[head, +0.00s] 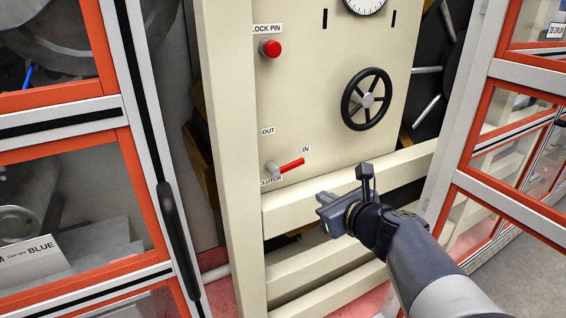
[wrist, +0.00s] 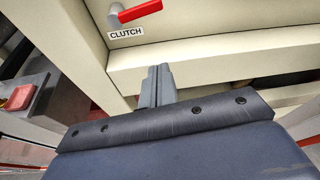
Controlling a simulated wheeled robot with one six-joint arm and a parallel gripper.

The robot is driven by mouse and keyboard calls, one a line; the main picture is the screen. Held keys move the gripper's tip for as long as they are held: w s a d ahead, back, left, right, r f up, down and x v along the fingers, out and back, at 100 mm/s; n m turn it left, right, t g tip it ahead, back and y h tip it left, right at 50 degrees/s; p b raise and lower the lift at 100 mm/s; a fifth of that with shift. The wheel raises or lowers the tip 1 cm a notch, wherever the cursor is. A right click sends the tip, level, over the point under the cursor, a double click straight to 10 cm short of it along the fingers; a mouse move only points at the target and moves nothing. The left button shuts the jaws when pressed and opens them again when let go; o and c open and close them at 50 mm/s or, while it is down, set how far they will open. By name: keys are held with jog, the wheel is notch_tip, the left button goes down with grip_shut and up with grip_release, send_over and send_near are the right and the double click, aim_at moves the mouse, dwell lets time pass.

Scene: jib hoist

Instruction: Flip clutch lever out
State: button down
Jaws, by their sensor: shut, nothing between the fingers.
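The clutch lever (head: 290,166) has a red handle on a grey pivot, low on the cream panel (head: 322,105). Its handle points right and slightly up, towards the IN label (head: 306,150); the OUT label (head: 268,131) is above the pivot. In the wrist view the lever (wrist: 139,11) is at the top edge, partly cut off, above the CLUTCH label (wrist: 126,33). My gripper (head: 322,205) is below and to the right of the lever, in front of the cream rail, apart from the lever. Its fingers (wrist: 157,84) are closed together and empty.
A red lock pin knob (head: 270,48) and a black handwheel (head: 366,99) are higher on the panel. A cream post (head: 228,150) stands left of the lever. Cream rails (head: 330,186) run below it. Orange-framed glass doors flank both sides.

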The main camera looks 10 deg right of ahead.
jog(key=b+x, duration=0.2)
jog(key=x, duration=0.8)
jog(key=shift+a+f, duration=0.15)
jog(key=shift+f, duration=0.05)
jog(key=shift+s+a+r+p, duration=0.1)
jog(key=shift+a+r+p, duration=0.05)
jog(key=shift+r+p, duration=0.85)
jog(key=shift+s+a+r+p, duration=0.1)
jog(key=shift+r+p, duration=0.55)
jog(key=shift+r, duration=0.55)
jog(key=shift+w+d, duration=0.1)
jog(key=shift+b, duration=0.3)
jog(key=shift+r+n, duration=0.15)
jog(key=shift+n, duration=0.15)
